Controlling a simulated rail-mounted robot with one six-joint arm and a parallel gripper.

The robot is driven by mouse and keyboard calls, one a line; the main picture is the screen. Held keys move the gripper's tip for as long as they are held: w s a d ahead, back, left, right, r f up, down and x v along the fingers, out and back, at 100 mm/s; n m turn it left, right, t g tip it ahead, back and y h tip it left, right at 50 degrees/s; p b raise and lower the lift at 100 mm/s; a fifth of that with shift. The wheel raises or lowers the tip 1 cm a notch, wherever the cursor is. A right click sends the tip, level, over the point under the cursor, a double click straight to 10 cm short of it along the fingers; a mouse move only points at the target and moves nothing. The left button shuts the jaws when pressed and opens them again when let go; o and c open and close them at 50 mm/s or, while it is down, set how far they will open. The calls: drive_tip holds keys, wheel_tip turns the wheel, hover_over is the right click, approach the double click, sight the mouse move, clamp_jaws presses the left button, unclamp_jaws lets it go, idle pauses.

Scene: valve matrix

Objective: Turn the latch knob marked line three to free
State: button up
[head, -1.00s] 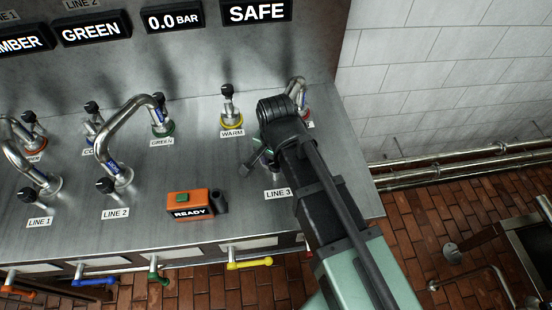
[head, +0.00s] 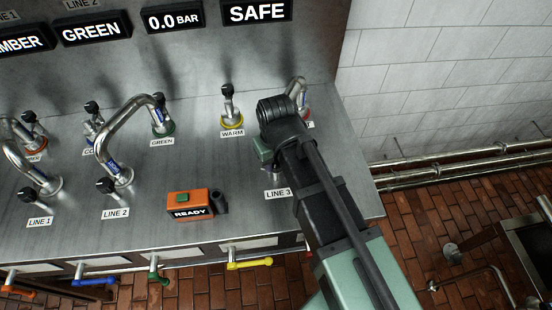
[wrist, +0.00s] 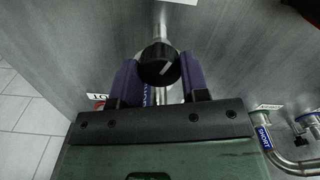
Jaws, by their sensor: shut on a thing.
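In the wrist view the two purple fingers of my gripper (wrist: 160,78) are closed on either side of a black latch knob (wrist: 155,64). The knob has a white pointer mark on its top, slanting toward the picture's upper right. It sits on a short metal stem. In the head view the LINE 3 label (head: 278,194) shows just below where my gripper (head: 266,160) works; my arm hides the knob there. The knob's position words cannot be read.
Bent pipes stand at LINE 1 (head: 40,221) and LINE 2 (head: 115,213). An orange READY box (head: 188,203) lies left of my gripper. The WARM valve (head: 228,105) stands behind it. A tiled wall (head: 440,70) is at the right.

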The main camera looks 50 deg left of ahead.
drive_tip(key=n, duration=0.4)
idle(0.5)
drive_tip(key=o, duration=0.9)
